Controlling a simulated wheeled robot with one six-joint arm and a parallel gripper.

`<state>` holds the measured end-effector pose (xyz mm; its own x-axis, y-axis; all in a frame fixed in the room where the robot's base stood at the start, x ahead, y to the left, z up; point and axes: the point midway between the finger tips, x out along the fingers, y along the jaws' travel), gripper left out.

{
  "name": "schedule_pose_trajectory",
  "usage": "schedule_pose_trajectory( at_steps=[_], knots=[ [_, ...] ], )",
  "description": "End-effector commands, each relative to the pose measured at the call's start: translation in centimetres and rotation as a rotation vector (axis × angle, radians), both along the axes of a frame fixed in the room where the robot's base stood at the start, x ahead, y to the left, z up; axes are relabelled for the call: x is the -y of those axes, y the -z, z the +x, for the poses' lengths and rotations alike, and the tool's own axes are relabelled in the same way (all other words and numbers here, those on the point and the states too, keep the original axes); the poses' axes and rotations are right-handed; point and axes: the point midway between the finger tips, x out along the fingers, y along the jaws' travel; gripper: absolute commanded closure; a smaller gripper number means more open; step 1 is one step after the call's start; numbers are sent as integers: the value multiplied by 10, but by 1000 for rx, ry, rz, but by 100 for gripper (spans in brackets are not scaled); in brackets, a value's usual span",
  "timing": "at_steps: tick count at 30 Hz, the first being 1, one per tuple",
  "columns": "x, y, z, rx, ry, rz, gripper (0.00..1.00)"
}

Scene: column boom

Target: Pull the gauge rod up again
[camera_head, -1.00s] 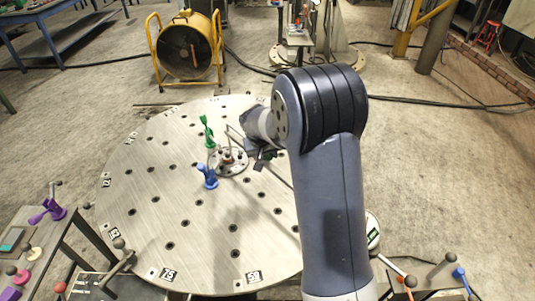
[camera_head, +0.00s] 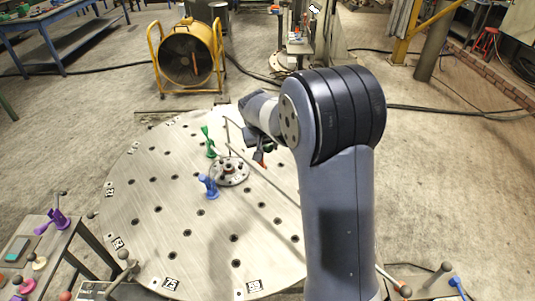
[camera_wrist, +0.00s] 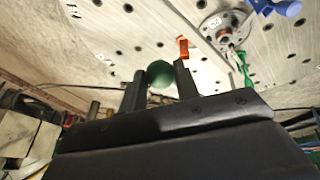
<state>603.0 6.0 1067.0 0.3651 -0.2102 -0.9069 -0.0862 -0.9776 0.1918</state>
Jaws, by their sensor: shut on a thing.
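My gripper (camera_wrist: 159,88) is shut on a green ball (camera_wrist: 160,73), which shows between its two fingers in the wrist view. In the head view my gripper (camera_head: 259,152) hangs just right of and above the round flanged hub (camera_head: 230,172) on the steel plate. The hub also shows in the wrist view (camera_wrist: 224,24), beyond the fingers. A small orange piece (camera_wrist: 183,47) shows beside the right finger. Thin pale lines run near the hub in the head view; I cannot tell which is the gauge rod's shaft.
A green clamp (camera_head: 208,142) and a blue clamp (camera_head: 209,186) stand close to the hub's left side. The round plate (camera_head: 150,215) has several holes and is otherwise largely clear. Side stands flank it. A yellow fan (camera_head: 187,55) stands behind.

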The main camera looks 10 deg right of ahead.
Motion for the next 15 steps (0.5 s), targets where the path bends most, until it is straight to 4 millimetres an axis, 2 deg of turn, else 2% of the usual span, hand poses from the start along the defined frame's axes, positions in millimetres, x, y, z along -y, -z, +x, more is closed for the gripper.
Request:
schedule_pose_trajectory(
  at_steps=[2,11,12,15],
  knots=[
    [0,-9,1,4,-1,1,100],
    [0,-11,2,9,-2,0,100],
    [0,-12,2,9,-2,0,67],
    [0,-11,1,8,-2,0,59]
  ],
)
